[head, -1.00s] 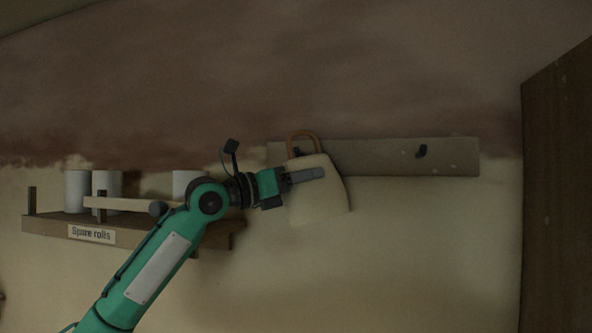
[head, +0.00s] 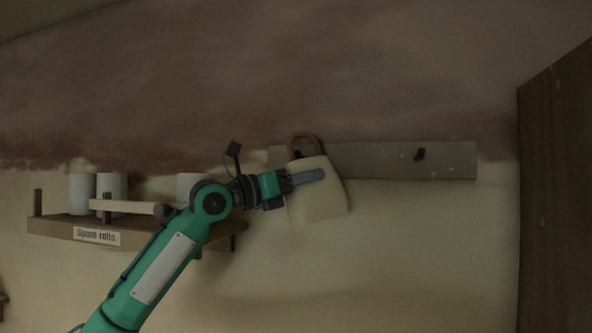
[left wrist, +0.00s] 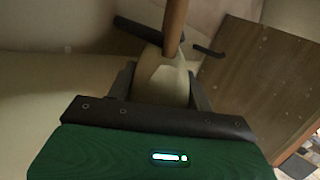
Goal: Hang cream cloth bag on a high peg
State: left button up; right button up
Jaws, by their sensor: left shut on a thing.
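The cream cloth bag (head: 322,202) is in front of the left part of the peg board (head: 380,161) in the head view. Its brown loop handle (head: 307,138) stands up around the left peg (head: 297,155); whether it rests on that peg I cannot tell. My left gripper (head: 308,177) is shut on the bag's upper body from the left. In the left wrist view the bag (left wrist: 162,80) is between the fingers, with the handle (left wrist: 175,28) rising toward the camera. The right peg (head: 420,154) is bare. My right gripper is not in view.
A shelf labelled "Spare rolls" (head: 60,228) with white rolls (head: 82,193) and a front rail is at the left, behind my left arm. A dark wooden cabinet (head: 555,200) stands at the right edge. The wall below the board is clear.

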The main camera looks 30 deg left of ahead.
aim_at(307, 194)
pick_arm(q)
jog(key=shift+w+f, duration=0.45)
jog(key=shift+f, duration=0.35)
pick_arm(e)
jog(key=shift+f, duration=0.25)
pick_arm(q)
jog(key=shift+s+d+f+b, duration=0.1)
jog(key=shift+d+f+b, duration=0.15)
jog(key=shift+b, duration=0.2)
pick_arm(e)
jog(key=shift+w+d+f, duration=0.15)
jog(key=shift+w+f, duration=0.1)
pick_arm(q)
jog(key=shift+s+d+f+b, duration=0.3)
jog(key=shift+s+f+b, duration=0.05)
jog(key=shift+s, duration=0.2)
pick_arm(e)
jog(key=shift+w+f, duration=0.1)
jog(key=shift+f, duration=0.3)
pick_arm(q)
jog(key=shift+s, duration=0.1)
jog(key=shift+s+d+f, duration=0.1)
jog(key=shift+f, duration=0.05)
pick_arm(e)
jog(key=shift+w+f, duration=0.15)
